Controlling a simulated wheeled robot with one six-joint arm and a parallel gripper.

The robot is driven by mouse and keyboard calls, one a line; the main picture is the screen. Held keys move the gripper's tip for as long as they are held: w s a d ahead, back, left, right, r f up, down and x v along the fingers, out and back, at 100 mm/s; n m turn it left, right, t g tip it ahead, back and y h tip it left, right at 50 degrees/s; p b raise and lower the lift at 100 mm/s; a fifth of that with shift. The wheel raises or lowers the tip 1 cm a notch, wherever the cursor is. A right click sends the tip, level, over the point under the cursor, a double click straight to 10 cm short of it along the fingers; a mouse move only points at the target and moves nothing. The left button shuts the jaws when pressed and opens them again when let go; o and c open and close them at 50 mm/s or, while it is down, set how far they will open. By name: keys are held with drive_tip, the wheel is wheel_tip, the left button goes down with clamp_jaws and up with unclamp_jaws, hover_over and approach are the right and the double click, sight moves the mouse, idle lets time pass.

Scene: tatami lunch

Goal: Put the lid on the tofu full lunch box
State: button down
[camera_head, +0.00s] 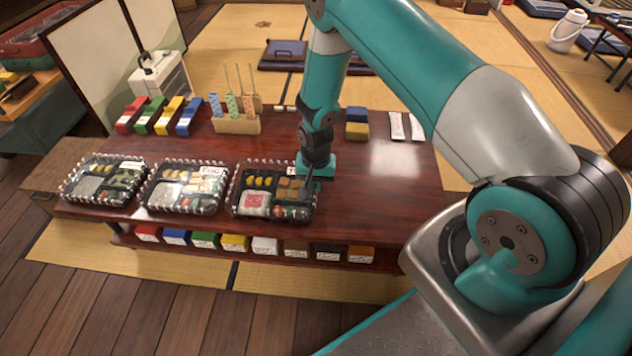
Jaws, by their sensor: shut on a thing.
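Three black lunch boxes with clear, scalloped shiny rims stand in a row on the low table: a left one (103,180), a middle one (186,187) and a right one (240,206). The right one holds brown pieces, yellow pieces, a white block with a red mark and red bits. Which is the tofu box I cannot tell for sure. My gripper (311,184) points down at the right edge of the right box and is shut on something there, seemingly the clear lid. The lid's outline blends with the box, so whether it is seated is unclear.
The dark red table (375,165) has free room on the right. Colored blocks (160,115), a wooden holder with sticks (237,124), a blue-yellow block stack (357,124) and white packets (397,126) stand behind. Several small colored boxes (235,242) sit on the lower shelf.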

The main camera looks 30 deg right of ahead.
drive_tip(key=shift+f+b, duration=0.5)
drive_tip(key=shift+f, duration=0.6)
idle(1.5)
idle(0.3)
drive_tip(key=c, duration=0.6)
unclamp_jaws()
drive_tip(key=shift+c, duration=0.2)
drive_tip(key=shift+r+p, duration=3.25)
drive_tip(key=shift+r, duration=0.8)
